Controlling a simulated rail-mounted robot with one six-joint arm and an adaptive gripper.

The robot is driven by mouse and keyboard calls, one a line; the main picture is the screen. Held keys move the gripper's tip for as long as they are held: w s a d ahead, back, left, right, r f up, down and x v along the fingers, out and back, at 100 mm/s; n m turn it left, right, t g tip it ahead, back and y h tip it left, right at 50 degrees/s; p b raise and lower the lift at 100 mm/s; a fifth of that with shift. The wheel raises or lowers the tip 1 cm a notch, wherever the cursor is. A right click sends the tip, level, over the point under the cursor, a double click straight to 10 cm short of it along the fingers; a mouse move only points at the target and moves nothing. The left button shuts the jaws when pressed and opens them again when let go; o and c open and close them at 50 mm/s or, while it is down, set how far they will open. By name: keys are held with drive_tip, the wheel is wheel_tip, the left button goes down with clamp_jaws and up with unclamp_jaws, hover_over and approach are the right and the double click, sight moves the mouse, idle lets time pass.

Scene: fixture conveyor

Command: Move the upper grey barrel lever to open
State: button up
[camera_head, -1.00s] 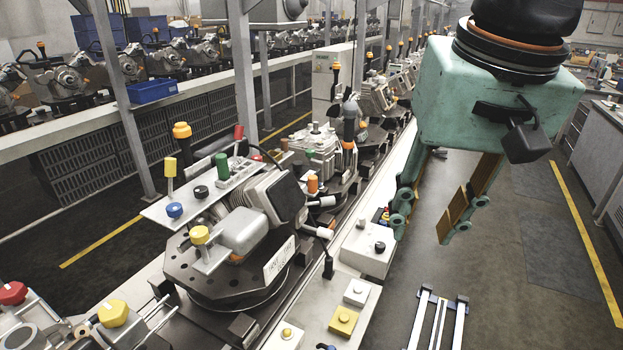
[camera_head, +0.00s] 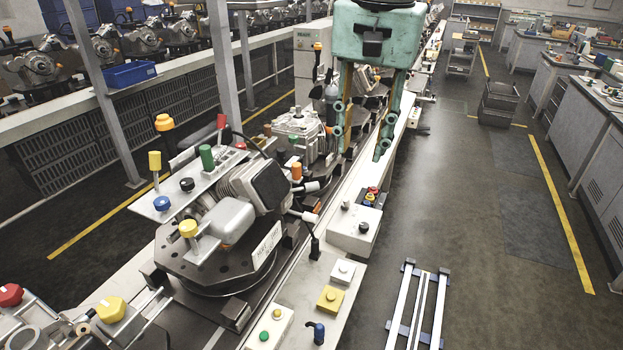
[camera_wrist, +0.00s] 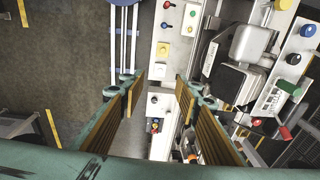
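Two short levers with pale grey barrel ends stick out to the right of the machine unit on the conveyor. The upper grey barrel lever (camera_head: 311,187) is just below an orange knob, and the lower one (camera_head: 310,217) is nearer the camera. I cannot make out either lever surely in the wrist view. My gripper (camera_head: 360,140) hangs beyond and above the levers, to their right in the picture, apart from them. Its fingers are spread with nothing between them, as the wrist view (camera_wrist: 160,88) also shows.
The unit's dark turntable (camera_head: 215,265) carries a plate with coloured knobs. Button boxes (camera_head: 355,228) line the conveyor edge.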

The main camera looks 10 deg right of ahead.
drive_tip(key=w+a+m+g+p, duration=0.1)
drive_tip(key=w+m+p, duration=0.15)
drive_tip(key=w, duration=0.75)
drive_tip(key=m+g+p, duration=0.2)
drive_tip(key=m+p, duration=0.2)
hover_over(304, 188)
drive_tip(key=s+d, duration=0.3)
drive_tip(key=d, duration=0.1)
wheel_tip(304, 188, down, 8)
drive_tip(key=w+a+f+m+p, duration=0.1)
drive_tip(key=w+f+m+p, duration=0.2)
drive_tip(key=w+f, duration=0.4)
drive_tip(key=shift+w+a+f+g, duration=0.3)
drive_tip(key=shift+s+d+f+p, duration=0.1)
drive_tip(key=shift+s+f+p, duration=0.3)
drive_tip(key=shift+f, duration=1.85)
drive_tip(key=shift+s+d+f+p, duration=0.15)
drive_tip(key=shift+s+f, duration=0.35)
drive_tip(key=shift+f, duration=1.75)
drive_tip(key=shift+s+a+f+p, duration=0.1)
drive_tip(key=shift+s+f+p, duration=0.3)
drive_tip(key=shift+f, duration=1.85)
clamp_jaws()
